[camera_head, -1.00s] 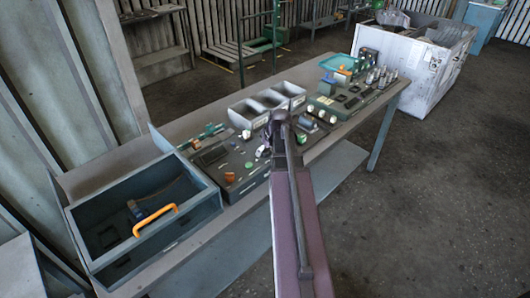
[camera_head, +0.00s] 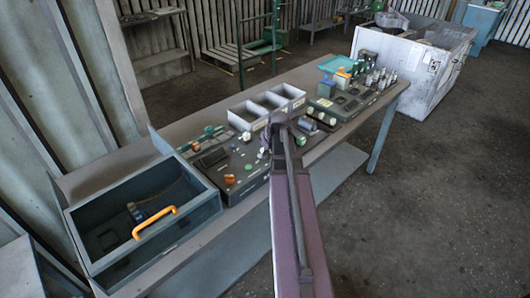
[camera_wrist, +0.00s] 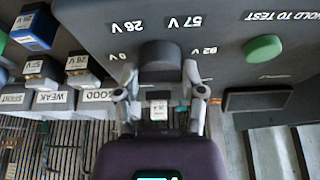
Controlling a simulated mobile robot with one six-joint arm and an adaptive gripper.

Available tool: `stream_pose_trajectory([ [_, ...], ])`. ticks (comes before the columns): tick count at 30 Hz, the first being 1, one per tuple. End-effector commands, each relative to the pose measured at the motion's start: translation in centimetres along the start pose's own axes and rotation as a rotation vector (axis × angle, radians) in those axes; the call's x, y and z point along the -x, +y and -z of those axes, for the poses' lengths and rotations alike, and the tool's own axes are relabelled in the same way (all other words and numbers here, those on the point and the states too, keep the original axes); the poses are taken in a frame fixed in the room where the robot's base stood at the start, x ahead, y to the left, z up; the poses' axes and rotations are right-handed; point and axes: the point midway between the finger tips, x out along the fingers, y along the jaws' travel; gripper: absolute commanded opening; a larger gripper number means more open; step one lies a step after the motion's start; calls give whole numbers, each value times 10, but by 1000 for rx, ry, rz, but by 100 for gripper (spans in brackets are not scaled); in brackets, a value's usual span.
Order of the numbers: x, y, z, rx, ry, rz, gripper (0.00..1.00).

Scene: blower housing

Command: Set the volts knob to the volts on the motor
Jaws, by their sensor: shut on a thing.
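The volts knob (camera_wrist: 160,58) is a dark round knob on the grey panel in the wrist view. Printed marks 0 V, 26 V, 57 V and 92 V, upside down here, stand around it. My gripper (camera_wrist: 159,88) has one finger on each side of the knob and is shut on it. The knob's pointer cannot be made out. A small white label (camera_wrist: 158,108) shows between the fingers, too small to read surely. I cannot tell whether it is on the motor. In the head view my arm hides the knob and most of my gripper.
A green HOLD TO TEST button (camera_wrist: 263,48) is beside the knob. An open grey box with an orange handle (camera_head: 155,222) stands at the table's left end.

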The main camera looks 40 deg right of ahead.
Motion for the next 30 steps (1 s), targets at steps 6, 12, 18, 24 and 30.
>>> stream_pose_trajectory([
  [6, 0, -2, -1, -88, -1, -36, 5],
  [12, 0, -2, -1, -220, -2, -91, 5],
  [18, 0, -2, 0, -381, -2, -158, 5],
  [24, 0, -2, 0, -546, -2, -227, 5],
  [30, -1, -1, 0, -711, -3, -297, 5],
])
